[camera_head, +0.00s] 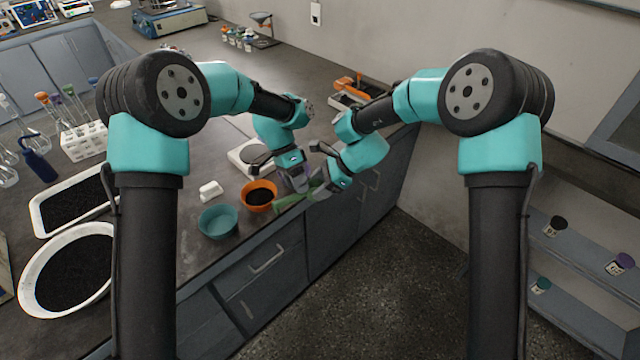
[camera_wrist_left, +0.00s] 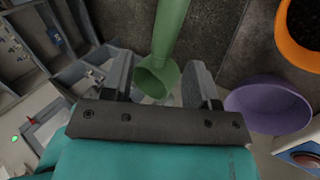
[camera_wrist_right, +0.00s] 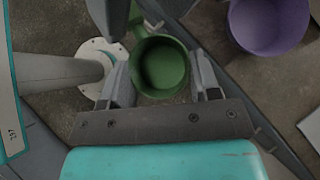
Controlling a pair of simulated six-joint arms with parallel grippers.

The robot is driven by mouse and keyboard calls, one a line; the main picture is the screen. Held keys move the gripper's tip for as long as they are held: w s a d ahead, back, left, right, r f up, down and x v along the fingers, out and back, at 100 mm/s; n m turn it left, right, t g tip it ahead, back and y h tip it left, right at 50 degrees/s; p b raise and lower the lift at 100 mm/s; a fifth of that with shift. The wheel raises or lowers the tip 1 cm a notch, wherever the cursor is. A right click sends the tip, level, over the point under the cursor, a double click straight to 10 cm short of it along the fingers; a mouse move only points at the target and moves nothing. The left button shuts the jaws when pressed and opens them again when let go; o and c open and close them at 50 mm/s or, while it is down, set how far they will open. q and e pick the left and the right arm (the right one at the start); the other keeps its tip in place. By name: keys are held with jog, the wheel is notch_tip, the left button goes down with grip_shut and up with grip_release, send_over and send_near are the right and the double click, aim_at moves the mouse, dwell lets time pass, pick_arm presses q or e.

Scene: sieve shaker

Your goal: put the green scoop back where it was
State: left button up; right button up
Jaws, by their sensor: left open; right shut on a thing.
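The green scoop (camera_head: 290,201) is held in the air by the front edge of the bench, beside the orange bowl (camera_head: 258,194). My right gripper (camera_head: 322,186) is shut on the scoop; its green cup (camera_wrist_right: 160,68) shows between the fingers in the right wrist view. My left gripper (camera_head: 294,187) is open close beside it. In the left wrist view the scoop (camera_wrist_left: 172,35) runs from the top edge down between the open fingers (camera_wrist_left: 160,80). The two grippers partly hide the scoop in the head view.
A teal bowl (camera_head: 217,222) stands left of the orange bowl, which holds dark grains. A purple bowl (camera_wrist_left: 268,104) stands close by in the left wrist view. A white scale (camera_head: 243,160) stands behind. White trays of black grains (camera_head: 30,290) and a tube rack (camera_head: 82,146) are at left.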

pick_arm(q)
jog(key=v, duration=0.9)
jog(key=shift+a, duration=0.1)
jog(key=n+g, duration=0.3)
jog(key=n, duration=0.1)
send_over(293, 200)
jog(key=s, duration=0.5)
notch_tip(293, 200, down, 5)
jog(key=s+f+n+g, duration=0.1)
jog(key=s+f+n, duration=0.2)
jog(key=s, duration=0.2)
jog(key=s+a+f+n+t, duration=0.2)
jog(key=a+f, duration=0.3)
jog(key=f, duration=0.3)
jog(key=s+a+f+n+t, duration=0.2)
jog(key=s+a+f+t, duration=0.1)
jog(key=f, duration=0.5)
jog(key=s+a+f+n+t, duration=0.2)
jog(key=s+a+f+t, duration=0.1)
jog(key=a+f+t, duration=0.2)
notch_tip(293, 200, down, 3)
jog(key=shift+s+a+f, duration=0.1)
jog(key=shift+s+a, duration=0.25)
jog(key=shift+a, duration=0.8)
